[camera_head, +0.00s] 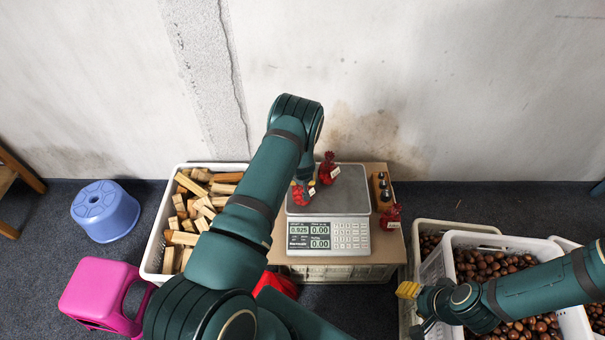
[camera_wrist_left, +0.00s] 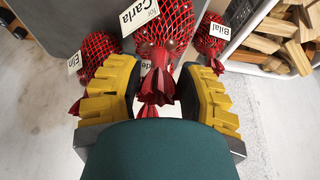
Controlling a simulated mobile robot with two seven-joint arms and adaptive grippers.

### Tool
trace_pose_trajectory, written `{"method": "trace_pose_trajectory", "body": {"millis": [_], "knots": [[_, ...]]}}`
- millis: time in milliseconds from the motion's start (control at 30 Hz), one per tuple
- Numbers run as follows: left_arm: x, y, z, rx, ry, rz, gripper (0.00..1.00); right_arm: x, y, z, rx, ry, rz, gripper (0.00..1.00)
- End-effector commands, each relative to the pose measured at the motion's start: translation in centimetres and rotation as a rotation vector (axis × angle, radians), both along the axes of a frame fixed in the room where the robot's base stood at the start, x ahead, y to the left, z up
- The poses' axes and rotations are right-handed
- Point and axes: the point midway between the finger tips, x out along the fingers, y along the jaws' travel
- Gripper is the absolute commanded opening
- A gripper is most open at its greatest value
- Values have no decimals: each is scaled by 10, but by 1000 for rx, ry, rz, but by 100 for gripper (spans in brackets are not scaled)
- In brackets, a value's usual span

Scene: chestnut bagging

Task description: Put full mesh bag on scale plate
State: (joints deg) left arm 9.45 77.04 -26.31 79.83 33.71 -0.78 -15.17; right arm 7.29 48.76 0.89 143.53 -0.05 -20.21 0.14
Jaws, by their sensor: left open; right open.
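The scale (camera_head: 347,237) stands on a brown surface and reads 0.925. On its grey plate (camera_head: 345,200), one red mesh bag (camera_head: 327,168) sits near the back and another, partly hidden by my left arm, at the left edge (camera_head: 303,195). In the left wrist view, my left gripper (camera_wrist_left: 156,92) is open. Its yellow fingers are on both sides of the gathered top of the bag labelled Carla (camera_wrist_left: 166,22). My right gripper (camera_head: 411,307) is open and empty beside the chestnut crates.
A red bag (camera_head: 391,217) lies right of the scale, by a block of weights (camera_head: 381,191). A white crate of wood pieces (camera_head: 155,240) is at left, chestnut crates (camera_head: 448,240) at right. Blue (camera_head: 104,205) and pink (camera_head: 95,290) stools stand on the floor.

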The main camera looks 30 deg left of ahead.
Motion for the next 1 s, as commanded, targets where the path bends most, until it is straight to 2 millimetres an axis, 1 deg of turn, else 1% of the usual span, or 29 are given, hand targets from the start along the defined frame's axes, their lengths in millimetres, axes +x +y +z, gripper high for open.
{"method": "trace_pose_trajectory", "body": {"millis": [33, 100, 300, 400, 567, 667, 767, 800, 867, 900, 967, 1000], "knots": [[-3, -2, 15, -2, -1, 0, 36, -1, 0, 6, 0, 2, 1, 47], [-7, -6, 29, -1, -2, -2, 36, -1, 0, 10, 0, 4, 1, 47], [-19, -13, 65, -1, -2, -1, 36, -3, 0, 18, 2, 8, 2, 47], [-23, -16, 77, -1, -1, -2, 36, -4, 0, 20, 2, 9, 3, 47], [-29, -19, 87, -3, 2, -2, 36, -4, 1, 22, 2, 10, 3, 47], [-42, -33, 87, -24, 18, -16, 36, -5, 1, 22, 3, 11, 3, 47], [-71, -68, 89, -77, 51, -57, 36, -5, 1, 22, 3, 11, 3, 47], [-87, -87, 91, -107, 68, -82, 36, -5, 1, 22, 3, 11, 3, 47], [-113, -119, 98, -157, 90, -131, 36, -5, 1, 22, 3, 11, 3, 47], [-130, -141, 105, -191, 101, -168, 36, -5, 1, 22, 3, 11, 3, 47], [-157, -173, 117, -242, 115, -226, 36, -5, 1, 22, 2, 10, 3, 47], [-174, -192, 126, -275, 122, -264, 36, -5, 1, 22, 2, 10, 3, 47]]}}
